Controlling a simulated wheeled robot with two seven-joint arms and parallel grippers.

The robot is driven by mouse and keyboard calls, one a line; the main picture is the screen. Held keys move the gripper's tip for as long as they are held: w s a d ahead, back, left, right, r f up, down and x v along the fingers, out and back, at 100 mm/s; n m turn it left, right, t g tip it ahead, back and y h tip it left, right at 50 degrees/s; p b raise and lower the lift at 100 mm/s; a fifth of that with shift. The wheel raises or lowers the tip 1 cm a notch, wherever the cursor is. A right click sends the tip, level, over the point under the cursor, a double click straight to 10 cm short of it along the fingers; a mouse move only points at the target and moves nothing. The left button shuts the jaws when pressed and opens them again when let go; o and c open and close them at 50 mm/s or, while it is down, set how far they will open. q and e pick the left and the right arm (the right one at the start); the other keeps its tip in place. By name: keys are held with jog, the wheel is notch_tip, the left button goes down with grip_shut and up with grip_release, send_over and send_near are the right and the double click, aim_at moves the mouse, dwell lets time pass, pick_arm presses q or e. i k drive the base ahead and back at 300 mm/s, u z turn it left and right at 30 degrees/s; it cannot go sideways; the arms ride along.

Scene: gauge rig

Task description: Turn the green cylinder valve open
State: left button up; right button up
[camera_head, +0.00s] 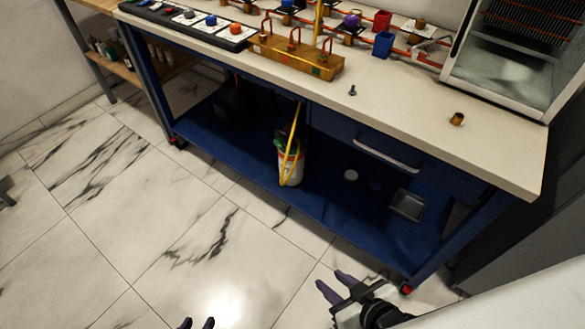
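A small gas cylinder (291,165), white below with green near its top, stands upright on the blue lower shelf of the workbench. A yellow hose runs up from it and crosses its front. The cylinder's green valve area (283,143) is small and partly covered by the hose, so I cannot tell how far the valve is turned. My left gripper (197,323) shows only its two dark fingertips at the bottom edge, apart and empty. My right gripper (329,279) is open and empty, in front of the bench, lower right of the cylinder. Neither gripper touches the cylinder.
The bench top (400,108) overhangs the shelf (235,150). A drawer handle (386,155) is right of the cylinder; a metal tray (407,204) lies on the shelf. A brass manifold (296,56) stands on top. The marble floor in front is clear.

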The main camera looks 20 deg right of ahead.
aim_at(279, 141)
jog(key=z, duration=0.05)
jog(key=i, duration=1.05)
jog(key=z, duration=0.65)
